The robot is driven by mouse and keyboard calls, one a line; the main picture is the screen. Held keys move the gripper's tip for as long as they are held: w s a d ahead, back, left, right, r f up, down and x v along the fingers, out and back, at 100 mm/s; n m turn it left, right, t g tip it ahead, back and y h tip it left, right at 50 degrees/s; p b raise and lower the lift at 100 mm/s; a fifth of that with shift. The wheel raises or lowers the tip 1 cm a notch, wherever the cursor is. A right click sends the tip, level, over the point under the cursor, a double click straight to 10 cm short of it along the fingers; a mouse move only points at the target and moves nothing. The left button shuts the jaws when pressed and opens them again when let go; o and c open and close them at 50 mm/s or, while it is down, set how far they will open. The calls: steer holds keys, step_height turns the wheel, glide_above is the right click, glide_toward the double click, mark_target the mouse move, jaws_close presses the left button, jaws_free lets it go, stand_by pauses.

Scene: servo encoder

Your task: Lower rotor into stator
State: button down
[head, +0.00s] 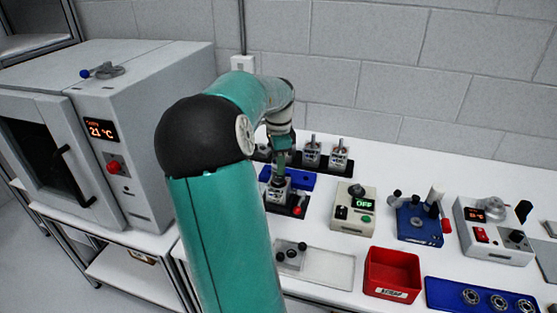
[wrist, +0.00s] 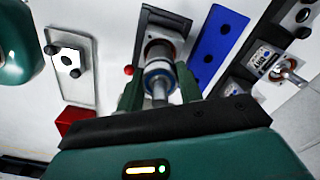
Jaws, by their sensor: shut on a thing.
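My gripper (wrist: 159,78) is shut on the rotor (wrist: 158,86), whose silver shaft and blue-ringed body lie between the two green fingers in the wrist view. The stator (wrist: 163,48) is just beyond the rotor, a metal housing with a reddish-brown inner rim on a dark fixture (wrist: 165,18). The rotor's far end overlaps the stator opening; I cannot tell how deep it is. In the head view my gripper (head: 283,158) is directly above the stator (head: 279,190), and the rotor is mostly hidden by the fingers. The fixture has a red button (head: 297,210).
A blue block with holes (head: 298,180) lies close behind the fixture. A dark rack with several motors (head: 311,154) stands near the wall. A box reading OFF (head: 353,210) is to the right. A grey tray (head: 328,268) and red bin (head: 392,272) are in front.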

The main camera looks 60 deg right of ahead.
steer(key=shift+f, duration=0.2)
steer(key=shift+f, duration=0.7)
steer(key=shift+f, duration=0.3)
stand_by(0.3)
steer(key=shift+f, duration=0.6)
steer(key=shift+f, duration=0.5)
steer(key=shift+f, duration=0.15)
stand_by(2.4)
steer(key=shift+r, duration=0.25)
stand_by(0.3)
